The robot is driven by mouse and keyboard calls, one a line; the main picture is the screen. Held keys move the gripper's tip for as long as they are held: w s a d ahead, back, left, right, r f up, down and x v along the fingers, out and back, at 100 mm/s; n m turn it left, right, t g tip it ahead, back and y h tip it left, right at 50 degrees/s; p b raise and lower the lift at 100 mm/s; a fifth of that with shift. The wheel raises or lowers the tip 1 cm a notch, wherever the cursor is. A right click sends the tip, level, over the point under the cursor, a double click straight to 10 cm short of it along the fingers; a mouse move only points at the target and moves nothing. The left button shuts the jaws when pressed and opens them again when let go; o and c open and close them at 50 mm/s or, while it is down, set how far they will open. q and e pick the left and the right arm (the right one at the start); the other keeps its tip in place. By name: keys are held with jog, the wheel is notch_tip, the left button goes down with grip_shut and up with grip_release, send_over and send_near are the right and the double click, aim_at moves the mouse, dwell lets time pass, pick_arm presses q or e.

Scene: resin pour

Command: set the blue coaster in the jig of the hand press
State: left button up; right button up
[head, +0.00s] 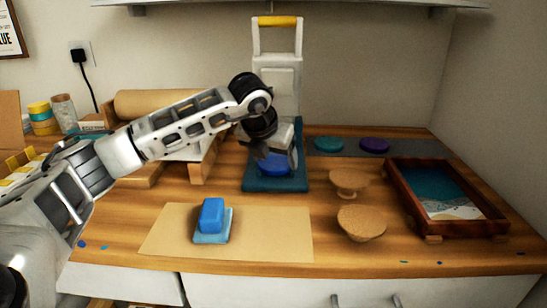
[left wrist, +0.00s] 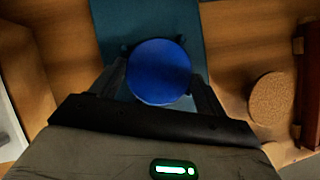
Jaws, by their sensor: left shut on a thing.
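The blue coaster (head: 276,168) is a round disc held low over the teal base (head: 259,184) of the hand press (head: 278,80). My left gripper (head: 273,152) is shut on it. In the left wrist view the coaster (left wrist: 159,72) sits flat-faced between the two fingers, with the teal base (left wrist: 185,14) beyond it. The press has a white frame and a yellow-topped handle, raised behind my gripper. The jig is hidden by the coaster and my gripper, so I cannot tell whether the coaster touches it. My right gripper is not in view.
Two cork stands (head: 349,181) (head: 361,223) stand right of the press. Teal (head: 328,145) and purple (head: 374,145) discs lie on a grey mat behind. A wooden tray (head: 490,219) is at right. A blue block (head: 212,215) sits on brown paper (head: 270,232). A paper roll (head: 165,103) is left.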

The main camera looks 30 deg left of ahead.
pick_arm(q)
jog(key=o, duration=1)
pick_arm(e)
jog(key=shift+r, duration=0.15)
pick_arm(q)
jog(key=p+v, duration=0.1)
jog(key=v, duration=1.1)
jog(key=shift+r, duration=0.1)
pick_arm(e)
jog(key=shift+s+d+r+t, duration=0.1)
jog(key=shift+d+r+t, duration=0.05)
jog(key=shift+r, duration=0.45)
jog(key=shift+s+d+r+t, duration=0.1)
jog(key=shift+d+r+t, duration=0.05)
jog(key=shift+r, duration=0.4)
pick_arm(q)
jog(key=shift+w, duration=0.1)
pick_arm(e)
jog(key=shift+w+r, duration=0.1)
